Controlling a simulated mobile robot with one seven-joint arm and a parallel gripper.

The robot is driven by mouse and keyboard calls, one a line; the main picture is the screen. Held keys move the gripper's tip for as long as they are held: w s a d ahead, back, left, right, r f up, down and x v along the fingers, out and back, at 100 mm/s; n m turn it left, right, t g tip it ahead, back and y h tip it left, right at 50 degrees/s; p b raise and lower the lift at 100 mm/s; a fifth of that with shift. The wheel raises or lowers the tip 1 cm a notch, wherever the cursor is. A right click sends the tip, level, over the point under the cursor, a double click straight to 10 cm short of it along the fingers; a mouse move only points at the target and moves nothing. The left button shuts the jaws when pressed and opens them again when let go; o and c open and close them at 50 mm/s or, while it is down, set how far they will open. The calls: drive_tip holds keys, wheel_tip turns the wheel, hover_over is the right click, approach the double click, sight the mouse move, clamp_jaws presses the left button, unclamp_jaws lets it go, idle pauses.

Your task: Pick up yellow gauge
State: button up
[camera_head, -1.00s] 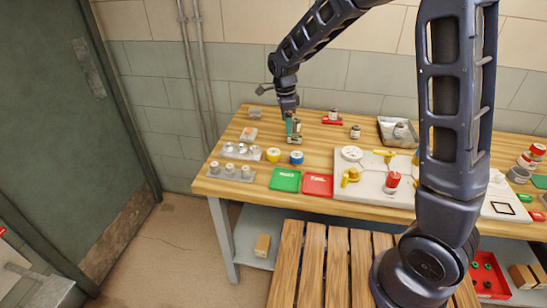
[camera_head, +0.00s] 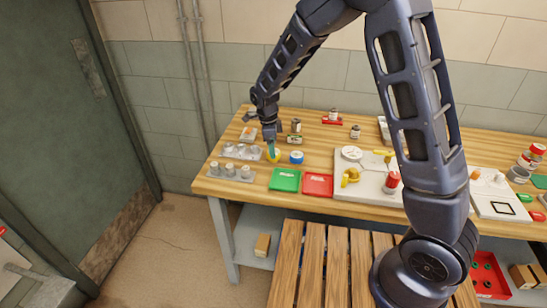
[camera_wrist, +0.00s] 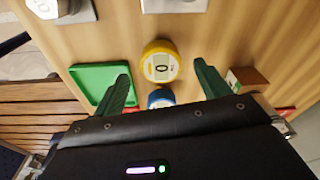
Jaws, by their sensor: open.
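The yellow gauge (camera_wrist: 161,62) is a round yellow body with a pale display face showing a 0. In the wrist view it lies ahead of my gripper (camera_wrist: 166,82), centred between the two green fingers, which are open and apart from each other. In the head view my gripper (camera_head: 272,152) is over the yellow gauge's spot on the wooden table and hides most of the gauge. I cannot tell from these views how far the fingertips are above it.
A blue gauge (camera_head: 296,157) stands close to the right of the gripper. A green tray (camera_head: 285,180) and a red tray (camera_head: 318,185) lie in front. Grey holders with knobs (camera_head: 240,152) are to the left. A white valve board (camera_head: 350,190) is further right.

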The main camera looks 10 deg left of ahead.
drive_tip(key=shift+w+d+f, duration=0.1)
drive_tip(key=shift+f, duration=1.1)
drive_tip(key=shift+d+f, duration=0.1)
drive_tip(key=shift+f, duration=1.05)
drive_tip(key=c, duration=1.2)
drive_tip(key=shift+r, duration=0.15)
